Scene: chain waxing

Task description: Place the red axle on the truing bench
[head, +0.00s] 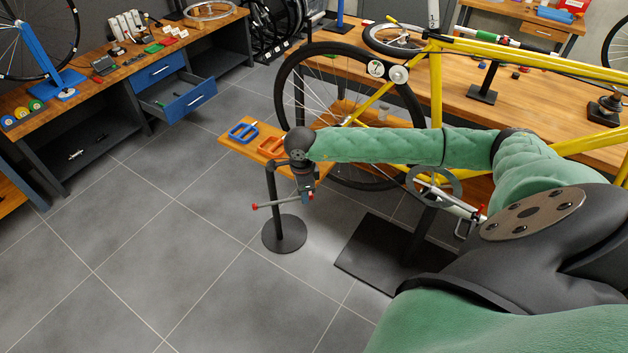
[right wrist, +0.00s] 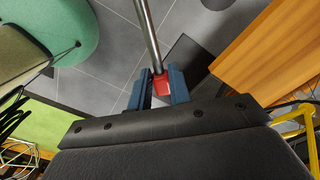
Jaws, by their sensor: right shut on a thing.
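My right gripper (head: 306,192) is over the floor near the middle of the head view, at the end of the green arm. It is shut on the red axle (head: 272,204), a thin metal rod with a red end, which sticks out to the left. In the right wrist view, the blue fingers (right wrist: 158,92) grip the red part of the axle (right wrist: 160,82), and its grey rod runs up out of frame. A wooden bench with a blue wheel stand (head: 40,56) at the upper left may be the truing bench (head: 112,82); it is far from the gripper. My left gripper is not in view.
A black stand with a round base (head: 284,235) is just beside the gripper. A small wooden surface holds a blue part (head: 243,132) and an orange part. A yellow bicycle (head: 436,90) stands to the right. The left bench has an open blue drawer (head: 180,97). Floor at left is clear.

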